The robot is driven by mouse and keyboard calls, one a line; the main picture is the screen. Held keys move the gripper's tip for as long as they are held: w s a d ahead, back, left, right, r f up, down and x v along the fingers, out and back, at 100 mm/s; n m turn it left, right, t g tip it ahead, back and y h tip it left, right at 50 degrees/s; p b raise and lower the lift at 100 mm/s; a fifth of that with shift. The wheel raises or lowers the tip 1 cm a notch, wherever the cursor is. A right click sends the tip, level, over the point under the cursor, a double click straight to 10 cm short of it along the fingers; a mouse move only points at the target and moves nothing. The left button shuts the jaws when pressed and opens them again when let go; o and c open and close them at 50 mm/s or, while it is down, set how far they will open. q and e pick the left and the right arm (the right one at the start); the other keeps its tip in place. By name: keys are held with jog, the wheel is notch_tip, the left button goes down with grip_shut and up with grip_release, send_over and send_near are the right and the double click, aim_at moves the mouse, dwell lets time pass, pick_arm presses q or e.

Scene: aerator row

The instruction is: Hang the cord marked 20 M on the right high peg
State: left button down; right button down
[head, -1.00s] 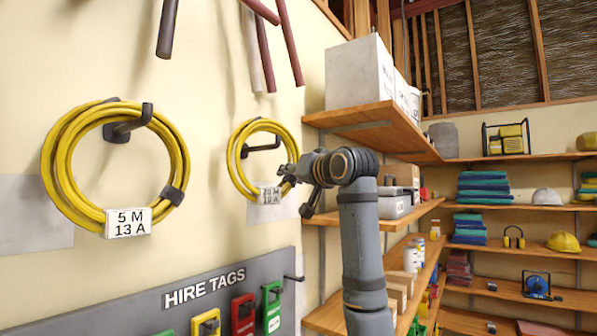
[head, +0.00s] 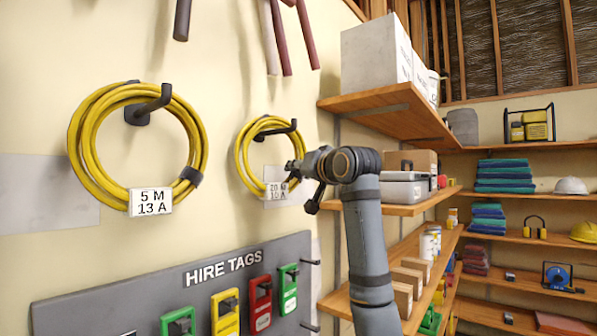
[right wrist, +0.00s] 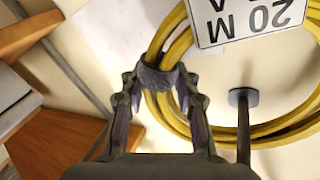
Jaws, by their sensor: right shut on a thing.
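The 20 M cord (head: 243,160) is a yellow coil with a white tag (head: 277,190). Its loop surrounds the right high peg (head: 278,130), whose bar lies just under the coil's top; I cannot tell whether they touch. My right gripper (head: 293,168) is shut on the coil's right side. In the right wrist view the fingers (right wrist: 165,88) close at the dark wrap of the cord (right wrist: 285,128). The tag there shows 20 M upside down, and the peg's bar passes inside the coil. My left gripper is not in view.
Another yellow coil, tagged 5 M 13 A (head: 150,201), hangs on the left peg (head: 152,105). Below is a grey HIRE TAGS board (head: 150,280) with coloured tags. Wooden shelves (head: 385,125) with boxes stand close to the right of my arm.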

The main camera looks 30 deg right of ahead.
jog(key=shift+s+r, duration=0.1)
dwell(0.3)
jog(key=c, duration=0.9)
grip_release()
jog(key=shift+s, duration=0.1)
jog(key=s+a, duration=0.1)
jog(key=s, duration=1.1)
